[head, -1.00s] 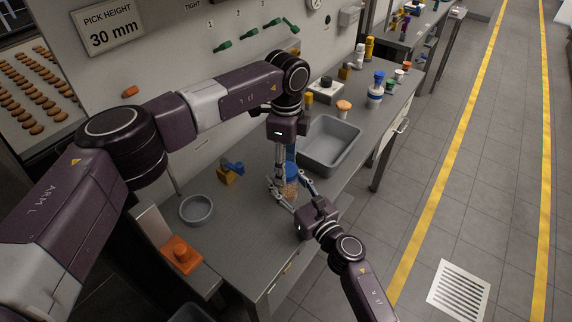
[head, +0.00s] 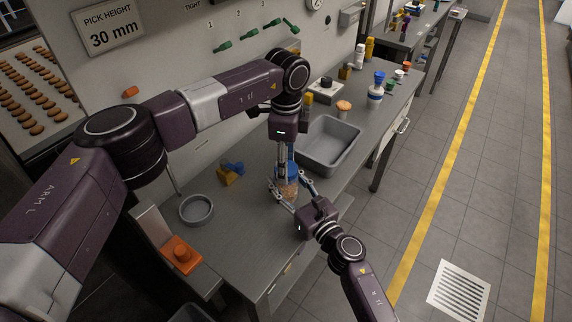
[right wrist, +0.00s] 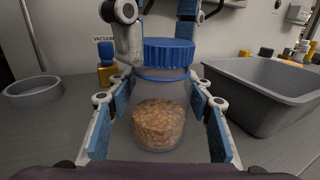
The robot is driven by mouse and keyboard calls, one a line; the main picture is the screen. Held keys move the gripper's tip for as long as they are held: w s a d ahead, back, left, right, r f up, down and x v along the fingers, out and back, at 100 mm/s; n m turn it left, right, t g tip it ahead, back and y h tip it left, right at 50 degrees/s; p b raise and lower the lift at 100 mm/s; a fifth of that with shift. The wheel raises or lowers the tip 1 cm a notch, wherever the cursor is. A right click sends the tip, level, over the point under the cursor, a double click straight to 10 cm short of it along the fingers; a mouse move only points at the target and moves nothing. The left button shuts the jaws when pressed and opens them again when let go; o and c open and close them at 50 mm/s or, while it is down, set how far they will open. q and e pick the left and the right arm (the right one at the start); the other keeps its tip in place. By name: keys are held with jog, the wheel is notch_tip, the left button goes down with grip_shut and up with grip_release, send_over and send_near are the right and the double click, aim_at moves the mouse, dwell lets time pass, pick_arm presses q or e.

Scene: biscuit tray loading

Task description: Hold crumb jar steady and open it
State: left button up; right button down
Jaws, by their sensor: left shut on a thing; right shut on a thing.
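The crumb jar (right wrist: 160,112) is clear, with brown crumbs in its lower part and a ribbed blue lid (right wrist: 167,52). It stands upright on the steel bench; in the head view the jar (head: 288,187) is partly hidden by the grippers. My right gripper (right wrist: 162,125) is shut on the jar's body, with a blue-padded finger on each side. It also shows in the head view (head: 291,193). My left gripper (head: 285,168) reaches down from above and is shut on the lid, its fingers partly hidden.
A grey tray (right wrist: 248,69) stands close on the right of the jar. A round grey bowl (head: 196,210) is on the left, with a blue and yellow item (head: 230,173) between. An orange button box (head: 181,254) is at the bench's near left.

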pick_arm(q)
jog(key=shift+r, duration=0.9)
jog(key=shift+r, duration=2.05)
pick_arm(e)
jog(key=c, duration=0.9)
grip_release()
